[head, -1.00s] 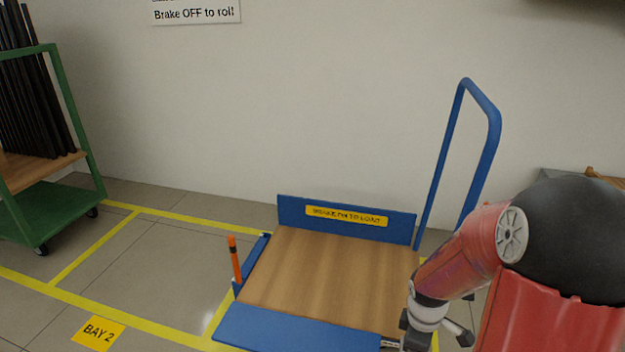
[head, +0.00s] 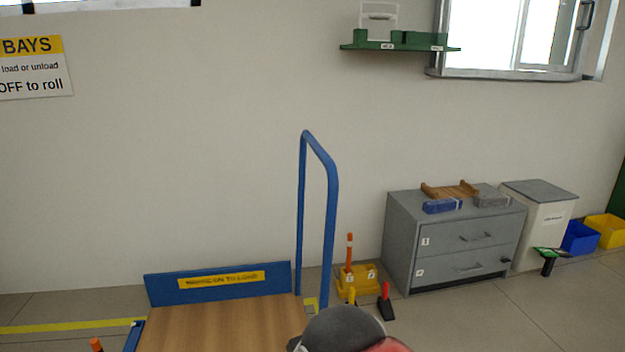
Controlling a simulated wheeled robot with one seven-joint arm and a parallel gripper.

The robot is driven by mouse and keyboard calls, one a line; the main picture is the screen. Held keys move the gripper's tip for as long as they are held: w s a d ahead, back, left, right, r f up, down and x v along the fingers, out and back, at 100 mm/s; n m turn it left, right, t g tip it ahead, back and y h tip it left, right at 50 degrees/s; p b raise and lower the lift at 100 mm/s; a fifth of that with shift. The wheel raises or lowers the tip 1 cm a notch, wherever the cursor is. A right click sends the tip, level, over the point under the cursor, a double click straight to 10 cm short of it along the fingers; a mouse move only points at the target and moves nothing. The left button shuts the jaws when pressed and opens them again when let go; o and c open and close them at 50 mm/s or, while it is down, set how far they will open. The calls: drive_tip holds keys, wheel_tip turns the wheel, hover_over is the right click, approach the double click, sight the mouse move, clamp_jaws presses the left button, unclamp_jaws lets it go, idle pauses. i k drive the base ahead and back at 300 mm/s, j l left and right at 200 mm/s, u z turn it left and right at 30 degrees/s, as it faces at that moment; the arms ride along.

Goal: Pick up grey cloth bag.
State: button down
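A small grey item (head: 492,196), which may be the grey cloth bag, lies on top of the grey drawer cabinet (head: 450,245), at the right end. It is too small to make out its material for sure. A blue item (head: 442,206) lies to its left near the front edge, and a wooden rack (head: 450,189) stands behind. My gripper is out of view; only part of my arm shows at the bottom edge, far from the cabinet.
A blue platform trolley (head: 218,283) with a wooden deck and tall handle stands at lower left.

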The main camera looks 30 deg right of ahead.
sight(483, 201)
drive_tip(key=z, duration=1.95)
drive_tip(key=i, duration=0.65)
drive_tip(key=i+l+u, duration=0.1)
drive_tip(key=i, duration=0.55)
drive_tip(key=i+l, duration=0.15)
drive_tip(key=i, duration=0.5)
drive_tip(key=i+l, duration=0.15)
drive_tip(key=i, duration=0.5)
drive_tip(key=i+l+u, duration=0.1)
drive_tip(key=i, duration=0.55)
